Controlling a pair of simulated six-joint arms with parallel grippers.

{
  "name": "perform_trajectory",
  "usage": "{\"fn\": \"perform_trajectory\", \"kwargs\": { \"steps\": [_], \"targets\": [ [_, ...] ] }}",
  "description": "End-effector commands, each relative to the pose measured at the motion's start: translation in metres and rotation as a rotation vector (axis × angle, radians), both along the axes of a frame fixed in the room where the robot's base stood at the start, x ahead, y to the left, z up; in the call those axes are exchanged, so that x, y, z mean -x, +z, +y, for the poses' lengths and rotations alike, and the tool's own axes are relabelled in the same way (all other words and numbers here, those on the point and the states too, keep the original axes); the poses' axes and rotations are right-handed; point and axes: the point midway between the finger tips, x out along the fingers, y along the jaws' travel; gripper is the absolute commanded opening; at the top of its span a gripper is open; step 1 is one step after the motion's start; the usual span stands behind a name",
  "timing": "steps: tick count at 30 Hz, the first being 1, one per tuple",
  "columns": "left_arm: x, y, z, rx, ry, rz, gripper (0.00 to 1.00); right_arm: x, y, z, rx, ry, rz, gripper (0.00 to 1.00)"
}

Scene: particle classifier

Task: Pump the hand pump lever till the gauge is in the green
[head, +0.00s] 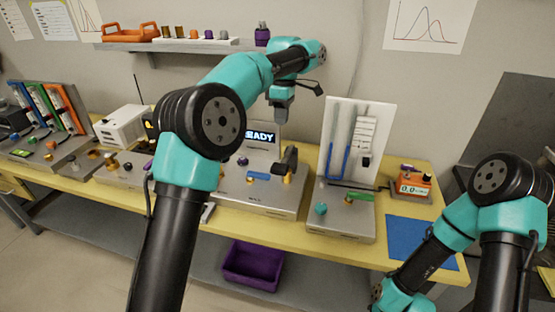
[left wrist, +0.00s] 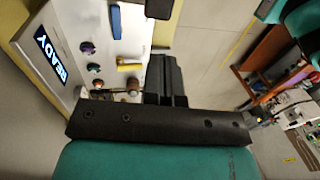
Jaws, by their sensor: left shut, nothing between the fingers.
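My left gripper (head: 281,112) points down above the back of the middle bench unit (head: 262,203), which has a lit READY display (head: 260,136). Its fingers (left wrist: 165,78) are shut with nothing between them. On that unit are a blue handle (head: 258,176), a black upright part (head: 290,160) and small knobs. In the left wrist view a yellow handle (left wrist: 130,66) and a brass-ended rod (left wrist: 133,87) lie beside the fingers; contact cannot be told. I cannot tell which part is the pump lever, and no gauge with a green zone is readable. My right gripper is out of view.
A tube panel (head: 382,115) with blue liquid and a green handle (head: 360,196) stands to the right, beside an orange meter (head: 413,187). A blue mat (head: 408,236) lies at the right. A purple bin (head: 252,266) sits on the lower shelf. Colored racks (head: 55,108) stand left.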

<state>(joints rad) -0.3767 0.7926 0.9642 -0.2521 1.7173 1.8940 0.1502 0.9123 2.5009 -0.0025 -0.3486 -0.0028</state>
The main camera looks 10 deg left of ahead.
Motion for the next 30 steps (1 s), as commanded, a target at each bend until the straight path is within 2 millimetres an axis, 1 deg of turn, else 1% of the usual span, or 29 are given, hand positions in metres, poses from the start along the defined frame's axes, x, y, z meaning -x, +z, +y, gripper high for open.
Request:
{"fn": "perform_trajectory", "kwargs": {
  "steps": [2, 11, 17, 23, 30],
  "targets": [
    [0.0, 0.003, -0.003, -0.008, 0.009, -0.001, 0.0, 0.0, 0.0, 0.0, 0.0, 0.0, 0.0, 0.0],
    [0.001, 0.003, -0.003, -0.008, 0.01, 0.0, 0.0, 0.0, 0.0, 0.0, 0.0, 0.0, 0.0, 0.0],
    [0.002, -0.004, -0.002, -0.008, 0.01, 0.001, 0.0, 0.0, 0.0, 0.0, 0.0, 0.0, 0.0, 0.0],
    [0.006, -0.023, -0.001, -0.008, 0.009, 0.002, 0.0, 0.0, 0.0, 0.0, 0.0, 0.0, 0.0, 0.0],
    [0.014, -0.059, -0.001, -0.008, 0.009, 0.003, 0.0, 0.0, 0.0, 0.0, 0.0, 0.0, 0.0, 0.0]
  ]
}}
